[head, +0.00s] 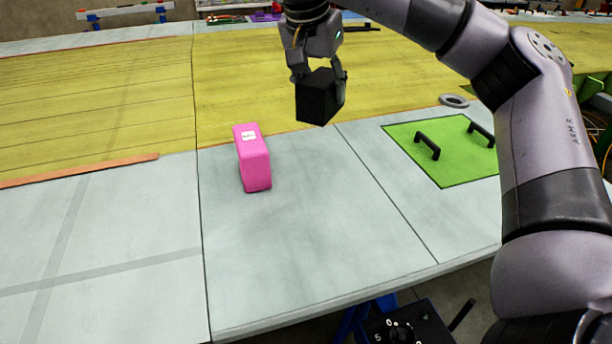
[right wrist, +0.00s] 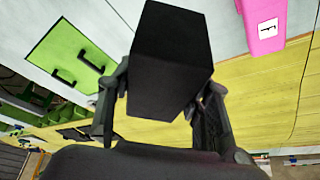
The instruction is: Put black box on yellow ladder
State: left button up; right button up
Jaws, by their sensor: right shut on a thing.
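The black box (head: 318,97) is held in the air by my right gripper (head: 319,78), above the table near the front border of the yellow panel. In the right wrist view the black box (right wrist: 172,60) fills the space between the two fingers of my right gripper (right wrist: 160,100). The box is tilted in the head view. I cannot make out a ladder shape in either view; the large yellow planked surface (head: 270,75) lies across the table behind the box. My left gripper is in neither view.
A pink box (head: 253,160) stands on the grey table (head: 310,220), left of and below the held box. A green mat (head: 443,165) with two black handles lies at the right, with a grey ring (head: 454,100) behind it. The front table is mostly clear.

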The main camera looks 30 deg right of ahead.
jog(key=f, duration=0.5)
jog(key=s+f, duration=0.1)
jog(key=f, duration=0.8)
jog(key=shift+s+f, duration=0.3)
jog(key=shift+f, duration=0.05)
jog(key=shift+f+p, duration=0.35)
notch_tip(320, 180, down, 4)
jog(key=shift+w+r+p, duration=0.1)
jog(key=shift+r+p, duration=0.15)
jog(key=shift+p, duration=0.15)
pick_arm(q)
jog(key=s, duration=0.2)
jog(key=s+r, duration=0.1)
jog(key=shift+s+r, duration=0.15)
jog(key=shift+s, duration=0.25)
pick_arm(e)
jog(key=shift+f, duration=0.1)
jog(key=o, duration=0.8)
jog(key=shift+f, duration=0.2)
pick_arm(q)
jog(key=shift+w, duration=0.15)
pick_arm(e)
jog(key=o, duration=0.5)
